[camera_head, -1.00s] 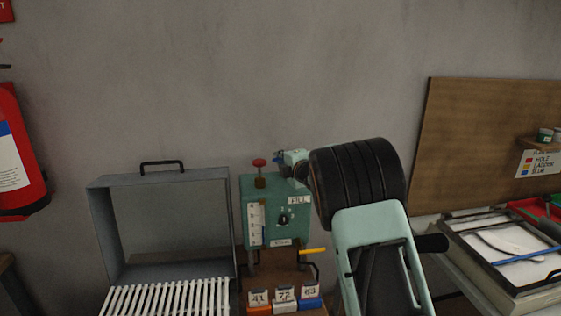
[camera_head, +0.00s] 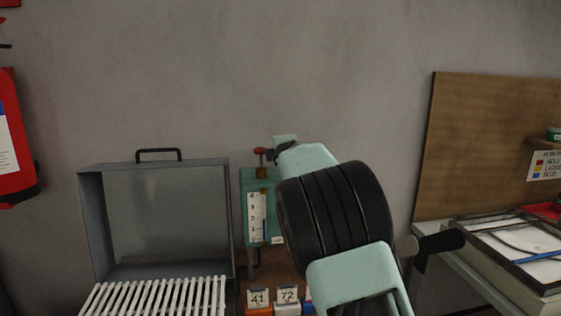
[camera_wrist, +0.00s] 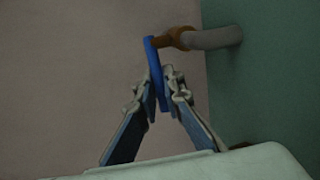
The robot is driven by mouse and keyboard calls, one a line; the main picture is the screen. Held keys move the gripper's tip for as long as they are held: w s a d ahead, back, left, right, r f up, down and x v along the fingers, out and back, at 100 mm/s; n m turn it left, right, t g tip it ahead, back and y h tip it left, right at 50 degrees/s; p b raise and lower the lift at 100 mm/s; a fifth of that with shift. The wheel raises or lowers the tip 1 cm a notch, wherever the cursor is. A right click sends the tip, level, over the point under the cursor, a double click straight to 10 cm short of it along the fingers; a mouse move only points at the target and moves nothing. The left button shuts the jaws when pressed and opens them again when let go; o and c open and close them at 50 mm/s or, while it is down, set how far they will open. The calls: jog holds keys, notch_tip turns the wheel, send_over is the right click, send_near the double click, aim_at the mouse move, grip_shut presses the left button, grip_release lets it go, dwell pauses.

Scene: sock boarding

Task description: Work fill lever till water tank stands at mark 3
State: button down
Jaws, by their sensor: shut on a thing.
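The green water tank (camera_head: 251,180) stands against the wall, partly behind my arm. Its white gauge (camera_head: 257,217) has several marks, and the water level is too small to read surely. In the wrist view my gripper (camera_wrist: 160,88) is shut on a blue lever (camera_wrist: 153,58). The lever joins a brass fitting (camera_wrist: 173,38) on a grey pipe (camera_wrist: 213,38) at the tank's green side (camera_wrist: 260,85). In the head view my gripper (camera_head: 276,148) is at the tank's top, right of a red knob (camera_head: 260,150). The tank's FILL label and dial are hidden by my arm.
A grey open case (camera_head: 87,225) with a white slatted rack (camera_head: 160,298) stands left of the tank. Numbered blocks (camera_head: 258,299) sit in front of it. On the right are a wooden board (camera_head: 490,150) and a table edge (camera_head: 475,275).

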jog(key=h+b, duration=0.1)
jog(key=b, duration=0.1)
jog(key=shift+w+m+b, duration=0.15)
jog(key=shift+m+b, duration=0.2)
jog(key=shift+m, duration=0.05)
jog(key=shift+r+h+b, duration=0.2)
jog(key=shift+h+b, duration=0.1)
jog(key=c, duration=2)
grip_release()
jog(key=shift+f, duration=0.1)
jog(key=shift+s+a, duration=0.15)
jog(key=shift+s, duration=0.4)
jog(key=s, duration=0.3)
jog(key=s+r, duration=0.1)
jog(key=s, duration=0.2)
jog(key=s+r, duration=0.1)
jog(key=s, duration=0.2)
jog(key=shift+s+d, duration=0.15)
jog(key=shift+d, duration=0.1)
jog(key=shift+s+d, duration=0.15)
jog(key=shift+s, duration=0.55)
